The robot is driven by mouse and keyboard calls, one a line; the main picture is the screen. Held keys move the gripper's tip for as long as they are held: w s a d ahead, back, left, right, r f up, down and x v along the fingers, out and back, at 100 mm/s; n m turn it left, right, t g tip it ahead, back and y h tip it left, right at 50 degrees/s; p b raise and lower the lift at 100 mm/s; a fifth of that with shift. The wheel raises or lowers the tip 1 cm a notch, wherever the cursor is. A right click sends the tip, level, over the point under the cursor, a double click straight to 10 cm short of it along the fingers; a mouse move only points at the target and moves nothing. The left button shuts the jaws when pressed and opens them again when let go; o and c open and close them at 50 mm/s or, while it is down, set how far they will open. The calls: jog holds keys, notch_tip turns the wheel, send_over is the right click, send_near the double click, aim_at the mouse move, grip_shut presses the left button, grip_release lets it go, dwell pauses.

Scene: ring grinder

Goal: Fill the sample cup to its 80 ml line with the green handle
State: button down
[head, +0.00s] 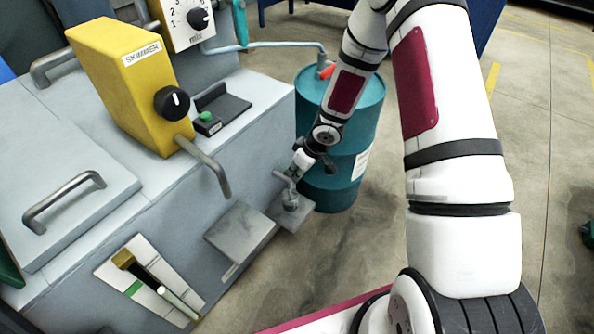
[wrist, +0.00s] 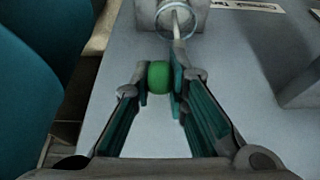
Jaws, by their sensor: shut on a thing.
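The green handle's round knob (wrist: 159,77) shows between the two fingers of my gripper (wrist: 160,80) in the wrist view; my gripper is shut on it. A clear round rim, seemingly the sample cup (wrist: 178,19), is at the top of the wrist view, with a pale thin spout over it. In the head view, my gripper (head: 303,166) is at the machine's right end, beside a bent grey tap (head: 284,180). The cup (head: 290,202) is a small blurred shape below the tap on a small grey shelf. Its line and fill level cannot be read.
A teal drum (head: 340,110) stands close behind my gripper. A yellow skimmer box (head: 125,80) with a black knob sits on the grey machine. A second grey shelf (head: 241,233) juts out left of the cup. Open floor lies in front.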

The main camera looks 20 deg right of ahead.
jog(key=shift+w+r+p, duration=0.25)
jog(key=shift+r+p, duration=0.05)
jog(key=shift+p, duration=1.4)
jog(key=g+p, duration=0.1)
jog(key=p, duration=0.2)
jog(key=shift+w+a+r+h+p, duration=0.1)
jog(key=shift+w+h+p, duration=0.05)
jog(key=shift+h+p, duration=0.25)
jog(key=p, duration=0.2)
jog(key=shift+w+a+g+p, duration=0.1)
jog(key=shift+g+p, duration=0.2)
jog(key=shift+p, duration=0.05)
jog(key=shift+w+a+r+g+h+p, duration=0.15)
jog(key=shift+g+h+p, duration=0.15)
jog(key=shift+h+p, duration=0.35)
jog(key=shift+w+g+b, duration=0.2)
jog(key=shift+g+b, duration=0.2)
jog(key=shift+h, duration=0.25)
